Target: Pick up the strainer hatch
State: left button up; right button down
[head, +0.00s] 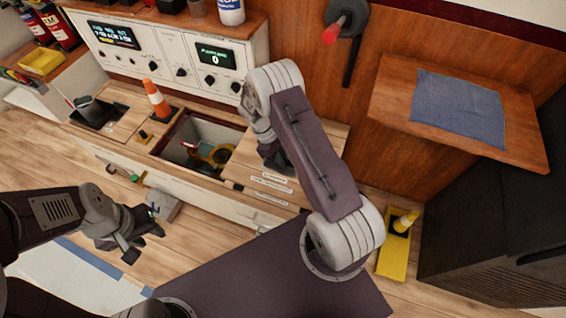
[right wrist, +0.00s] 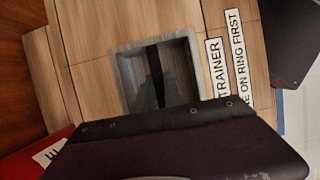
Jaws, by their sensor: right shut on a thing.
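The strainer hatch (head: 244,170) is a light wood panel with white label strips, right of an open compartment in the head view. In the right wrist view the hatch (right wrist: 95,55) fills much of the picture, with a square grey recess (right wrist: 125,62) and a dark strip across it. Lettering ending in "TRAINER" and "ON RING FIRST" shows beside the recess. My right gripper (head: 277,166) is at the recess, shut on the hatch's grip; its fingertips are largely hidden. I cannot tell whether the hatch is lifted. My left gripper (head: 146,243) is open and empty, low at the left.
The open compartment (head: 176,152) holds a yellow and teal fitting (head: 211,153). An orange cone (head: 157,100) stands by its far left corner. A control panel (head: 165,52) rises behind. A yellow stand (head: 394,258) is on the floor at right. A blue cloth (head: 459,107) lies on a wooden shelf.

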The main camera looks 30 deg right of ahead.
jog(key=s+a+r+p, duration=0.1)
jog(key=s+r, duration=0.1)
jog(key=s, duration=0.1)
jog(key=s+a+r+p, duration=0.1)
jog(key=s+a+r, duration=0.1)
jog(key=s+a+r+p, duration=0.1)
jog(key=s+a+r, duration=0.1)
jog(key=s, duration=0.1)
jog(key=shift+s+a, duration=0.2)
jog(key=shift+s, duration=0.15)
jog(key=shift+s+a+r, duration=0.35)
jog(key=shift+s+r, duration=0.05)
jog(key=shift+s, duration=0.2)
jog(key=shift+w, duration=0.1)
